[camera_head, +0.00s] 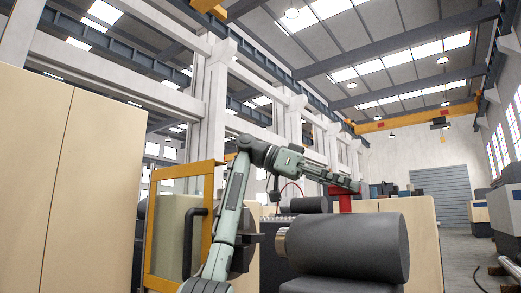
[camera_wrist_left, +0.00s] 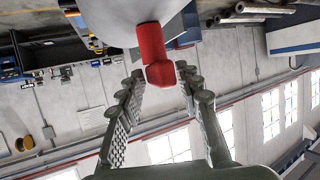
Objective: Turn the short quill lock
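The short quill lock looks to be the red lever (camera_wrist_left: 155,52) at the top middle of the left wrist view, on a pale rounded body (camera_wrist_left: 125,15). A red part (camera_head: 341,203) also shows in the head view, just below my left gripper (camera_head: 350,186); I cannot tell for certain that it is the same piece. My left gripper (camera_wrist_left: 162,76) is open, with one finger on each side of the lever's lower end. Gaps show between the lever and both fingers, so nothing is gripped. My right gripper is in neither view.
Large dark grey cylinders (camera_head: 350,245) lie in front, below my left arm. A yellow frame (camera_head: 165,175) and a tall beige cabinet (camera_head: 65,150) stand at the left. A beige panel (camera_head: 425,230) stands at the right, with open floor (camera_head: 460,250) beyond it.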

